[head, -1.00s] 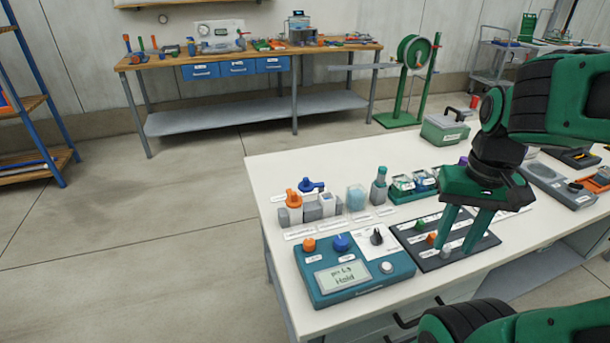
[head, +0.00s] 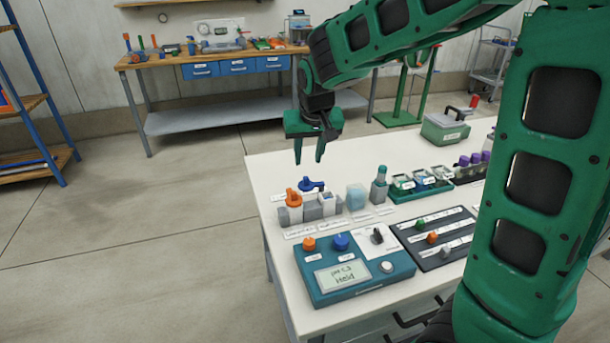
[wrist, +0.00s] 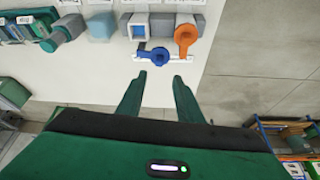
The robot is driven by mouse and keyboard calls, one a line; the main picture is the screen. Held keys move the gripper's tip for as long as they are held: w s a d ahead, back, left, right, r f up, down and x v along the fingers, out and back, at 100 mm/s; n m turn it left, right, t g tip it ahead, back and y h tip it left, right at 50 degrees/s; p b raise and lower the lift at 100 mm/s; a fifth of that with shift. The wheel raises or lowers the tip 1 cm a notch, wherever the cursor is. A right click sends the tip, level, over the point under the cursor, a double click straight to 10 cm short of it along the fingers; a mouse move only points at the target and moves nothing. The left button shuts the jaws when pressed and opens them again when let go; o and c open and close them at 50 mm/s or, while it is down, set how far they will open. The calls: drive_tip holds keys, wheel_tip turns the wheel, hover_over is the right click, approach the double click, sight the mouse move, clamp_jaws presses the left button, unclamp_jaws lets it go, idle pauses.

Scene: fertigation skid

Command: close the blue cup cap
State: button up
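Small cups stand in a green tray (head: 436,191) toward the back of the white table. One of them, a blue cup (head: 420,179), shows blue at its top; it is too small to tell how its cap stands. My gripper (head: 309,160) is open and empty, pointing down, well to the left of the tray. It hangs over the table's back left, near a blue handle (head: 312,185). In the wrist view my open fingers (wrist: 160,78) are in line with that blue handle (wrist: 158,55), with nothing between them.
An orange handle (head: 293,197) stands beside the blue one. A pale blue block (head: 356,197) and a grey bottle (head: 379,188) stand between the handles and the tray. A meter (head: 350,270) and a slider panel (head: 434,239) lie in front. Purple-capped tubes (head: 475,160) are to the right.

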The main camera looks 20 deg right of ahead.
sight(306, 177)
drive_tip(key=x, duration=0.9)
drive_tip(key=shift+f, duration=0.15)
clamp_jaws()
